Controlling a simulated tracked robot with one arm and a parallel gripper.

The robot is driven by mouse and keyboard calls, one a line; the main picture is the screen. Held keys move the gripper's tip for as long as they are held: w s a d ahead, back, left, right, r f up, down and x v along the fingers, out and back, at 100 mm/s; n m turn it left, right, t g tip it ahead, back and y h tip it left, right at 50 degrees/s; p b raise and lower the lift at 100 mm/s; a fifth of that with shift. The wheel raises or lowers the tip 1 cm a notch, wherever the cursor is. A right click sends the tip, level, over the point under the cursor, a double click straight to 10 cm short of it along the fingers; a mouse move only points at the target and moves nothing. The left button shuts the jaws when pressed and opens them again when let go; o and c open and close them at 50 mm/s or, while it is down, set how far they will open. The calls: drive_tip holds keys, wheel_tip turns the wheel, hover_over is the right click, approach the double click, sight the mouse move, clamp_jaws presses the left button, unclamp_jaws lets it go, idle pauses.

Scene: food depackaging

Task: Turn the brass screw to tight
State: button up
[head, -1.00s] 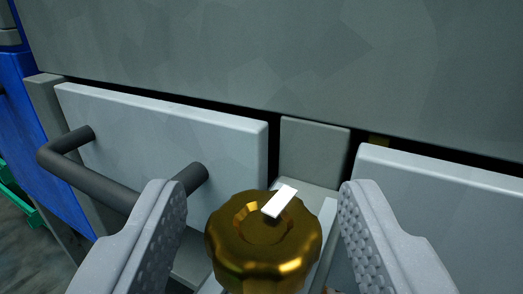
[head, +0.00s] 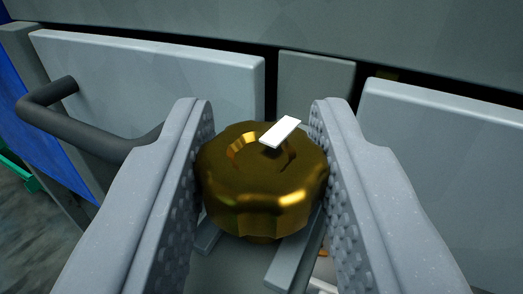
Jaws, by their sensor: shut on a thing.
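The brass screw (head: 262,190) is a round, lobed gold knob in the middle of the head view. It has a recessed top with a white pointer mark (head: 281,132) that slants up to the right. My gripper (head: 262,150) has one textured finger on each side of the knob and is shut on it. The knob's lower part and its shaft are mostly hidden below it.
A grey panel (head: 150,85) with a dark bar handle (head: 75,125) stands behind on the left. Another grey panel (head: 445,140) is on the right. A large grey wall (head: 300,22) spans the top. A blue surface (head: 35,130) shows at the far left.

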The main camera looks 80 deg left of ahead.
drive_tip(key=shift+s+a+m+t, duration=0.15)
drive_tip(key=shift+m+t, duration=0.15)
drive_tip(key=shift+t, duration=0.2)
drive_tip(key=m+t+h+p, duration=0.2)
drive_tip(key=m+t, duration=0.1)
drive_tip(key=t, duration=0.1)
drive_tip(key=shift+a+r, duration=0.1)
drive_tip(key=shift+a, duration=0.05)
drive_tip(key=m+t+h+p, duration=0.1)
drive_tip(key=m+t+h, duration=0.3)
drive_tip(key=t+h, duration=0.1)
drive_tip(key=shift+s, duration=0.1)
drive_tip(key=m+t+h+p, duration=0.1)
drive_tip(key=m+h, duration=0.1)
drive_tip(key=m+t+h, duration=0.1)
drive_tip(key=m+h, duration=0.1)
drive_tip(key=h, duration=0.1)
drive_tip(key=shift+t+p, duration=0.4)
drive_tip(key=shift+w+m+h+p, duration=0.2)
drive_tip(key=shift+m+h+p, duration=0.1)
drive_tip(key=shift+m+h, duration=0.9)
drive_tip(key=shift+t+h, duration=0.3)
drive_tip(key=shift+h, duration=0.3)
drive_tip(key=o, duration=0.9)
drive_tip(key=shift+o, duration=0.2)
drive_tip(key=shift+d, duration=0.2)
